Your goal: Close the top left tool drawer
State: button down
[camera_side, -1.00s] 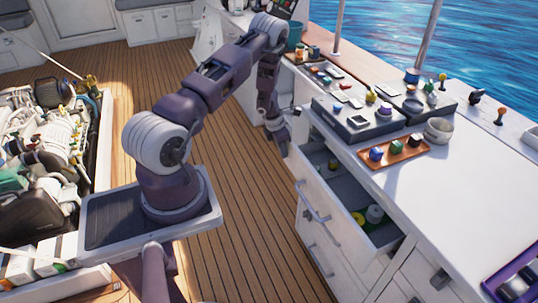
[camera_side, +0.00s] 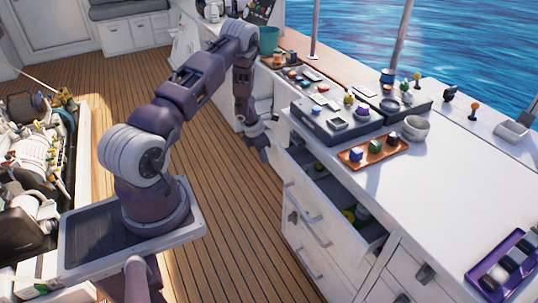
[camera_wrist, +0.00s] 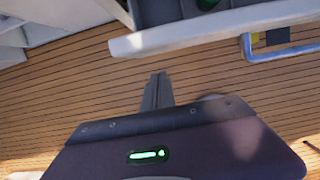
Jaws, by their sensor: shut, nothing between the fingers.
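The top drawer (camera_side: 312,207) of the white cabinet is pulled open in the side view, with green and yellow items (camera_side: 357,214) inside. My gripper (camera_side: 265,158) hangs pointing down, just outside the far end of the drawer front. It is shut and empty. In the wrist view the shut fingers (camera_wrist: 158,78) point toward the white drawer front (camera_wrist: 220,30), with deck showing between them. A blue-grey handle (camera_wrist: 285,50) is on the right of that front. I cannot tell the exact gap, but no contact shows.
The white counter (camera_side: 450,180) above holds an orange tray (camera_side: 372,151) of small blocks, a bowl (camera_side: 415,128), dark tool boxes and a purple tray (camera_side: 507,265). Other drawers below are closed. An engine hatch (camera_side: 35,160) lies open at left. The wooden deck (camera_side: 230,220) before the cabinet is clear.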

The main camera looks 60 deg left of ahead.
jog(key=s+v, duration=0.1)
jog(key=v, duration=0.9)
jog(key=s+d+t, duration=0.1)
jog(key=s+d, duration=0.1)
jog(key=d, duration=0.2)
jog(key=shift+t, duration=0.3)
jog(key=shift+w+d+f, duration=0.1)
jog(key=shift+w+f, duration=1.15)
jog(key=shift+f, duration=0.35)
jog(key=shift+w+a+f, duration=0.1)
jog(key=shift+w+f, duration=1.2)
jog(key=shift+f, duration=0.3)
jog(key=shift+w+d+f, duration=0.1)
jog(key=shift+w+f, duration=1.15)
jog(key=shift+f, duration=0.35)
